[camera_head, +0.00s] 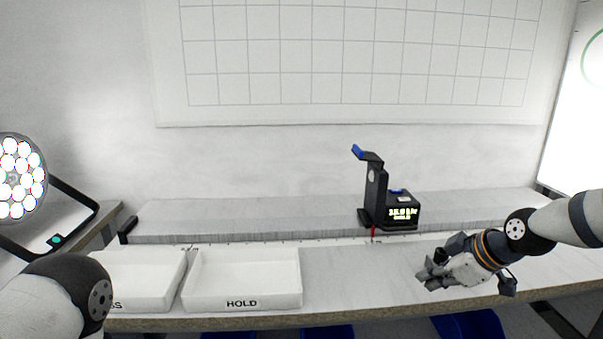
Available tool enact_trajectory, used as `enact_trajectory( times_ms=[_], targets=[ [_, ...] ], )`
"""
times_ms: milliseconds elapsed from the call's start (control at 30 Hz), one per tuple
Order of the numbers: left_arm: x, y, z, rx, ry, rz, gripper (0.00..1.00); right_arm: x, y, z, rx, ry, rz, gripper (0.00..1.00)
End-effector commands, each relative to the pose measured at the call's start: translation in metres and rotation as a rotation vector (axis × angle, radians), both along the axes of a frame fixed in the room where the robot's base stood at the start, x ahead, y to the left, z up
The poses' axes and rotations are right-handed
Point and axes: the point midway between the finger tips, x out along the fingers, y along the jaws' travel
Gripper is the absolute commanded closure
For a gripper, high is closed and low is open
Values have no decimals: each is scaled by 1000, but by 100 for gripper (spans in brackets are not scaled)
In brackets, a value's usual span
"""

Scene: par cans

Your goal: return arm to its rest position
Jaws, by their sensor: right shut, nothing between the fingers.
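My right gripper (433,275) is shut and empty, low over the right part of the bench, its arm coming in from the right. It points left and nothing is between its fingers. My left arm (60,295) shows at the lower left as a white and black link. Its gripper is not in view.
A white tray marked HOLD (243,281) and another white tray (142,280) sit on the bench at left. A black device with a lit display (388,196) stands at the back. A par can (21,178) with lit lamps is at far left. The bench between HOLD and my right gripper is clear.

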Motion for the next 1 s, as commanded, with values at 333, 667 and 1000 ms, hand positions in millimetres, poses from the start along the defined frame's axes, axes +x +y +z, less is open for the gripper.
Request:
enact_trajectory(
  times_ms=[333, 667, 1000],
  targets=[
    [-1, 0, 0, 0, 4, 0, 70, -240, 86, -206, 135, 575, -398, 100],
    [-1, 0, 0, 0, 3, 0, 70, -462, 42, -230, -83, 845, -879, 100],
    [-1, 0, 0, 0, 3, 0, 70, -477, 35, -226, -109, 847, -923, 100]
  ],
)
